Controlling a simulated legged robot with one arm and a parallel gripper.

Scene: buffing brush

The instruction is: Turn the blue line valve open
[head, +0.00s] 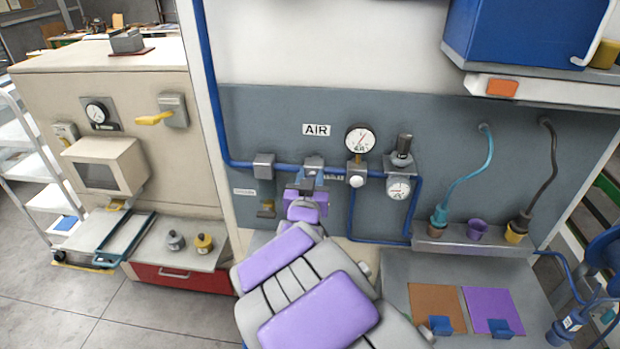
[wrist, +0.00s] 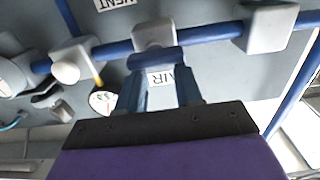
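The blue line (head: 240,162) runs down the left post and across the grey panel under an AIR label (head: 316,130). Its valve has a grey body (head: 313,163), which in the wrist view (wrist: 154,34) has a short blue handle bar (wrist: 155,60) in front of it. My gripper (head: 306,186) is at the valve. In the wrist view its two dark blue fingers (wrist: 160,84) stand apart, with a white AIR tag showing between them. The fingertips are close to the handle bar; whether they touch it is unclear. My arm hides the lower part of the valve area in the head view.
A pressure gauge (head: 360,139) and a regulator (head: 400,160) sit right of the valve. A grey block (head: 264,166) sits on the pipe to its left. A shelf with a blue box (head: 520,30) overhangs at upper right. A bench (head: 400,265) lies below.

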